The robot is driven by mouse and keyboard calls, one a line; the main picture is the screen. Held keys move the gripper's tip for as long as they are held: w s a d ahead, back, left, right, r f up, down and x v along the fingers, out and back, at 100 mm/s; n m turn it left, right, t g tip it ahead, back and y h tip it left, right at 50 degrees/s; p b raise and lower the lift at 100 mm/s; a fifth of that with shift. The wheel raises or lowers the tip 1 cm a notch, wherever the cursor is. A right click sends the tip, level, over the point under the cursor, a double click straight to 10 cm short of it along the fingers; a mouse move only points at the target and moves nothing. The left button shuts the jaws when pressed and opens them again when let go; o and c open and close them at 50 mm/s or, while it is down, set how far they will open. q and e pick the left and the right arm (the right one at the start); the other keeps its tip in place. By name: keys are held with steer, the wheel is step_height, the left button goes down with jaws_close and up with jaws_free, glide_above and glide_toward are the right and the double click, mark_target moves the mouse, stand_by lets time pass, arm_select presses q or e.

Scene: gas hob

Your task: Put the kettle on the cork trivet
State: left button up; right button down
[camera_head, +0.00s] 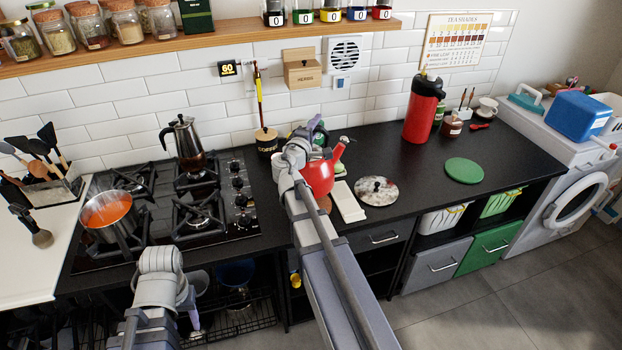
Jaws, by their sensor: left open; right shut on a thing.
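The red kettle (319,178) is on or just above the black counter, right of the hob, partly hidden behind my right arm. My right gripper (314,130) is at the top of the kettle and shut on it; the handle is mostly covered. A brown edge (325,203), possibly the cork trivet, shows low beside the kettle and my arm. I cannot tell whether the kettle touches it. My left gripper (194,318) is open and low in front of the hob, away from the kettle; its fingertips are partly hidden.
A white slab (346,202), a speckled round plate (376,191) and a green round mat (464,170) lie to the right. A red flask (421,112) stands behind. The hob holds a moka pot (187,145) and a saucepan (108,215).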

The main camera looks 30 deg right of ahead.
steer(key=shift+f+b, duration=2.95)
steer(key=shift+f, duration=0.2)
step_height(320, 180, down, 3)
steer(key=b, duration=0.3)
steer(key=shift+f+b, duration=0.2)
steer(key=shift+b, duration=0.15)
steer(key=shift+f, duration=0.15)
steer(key=c, duration=0.7)
jaws_free()
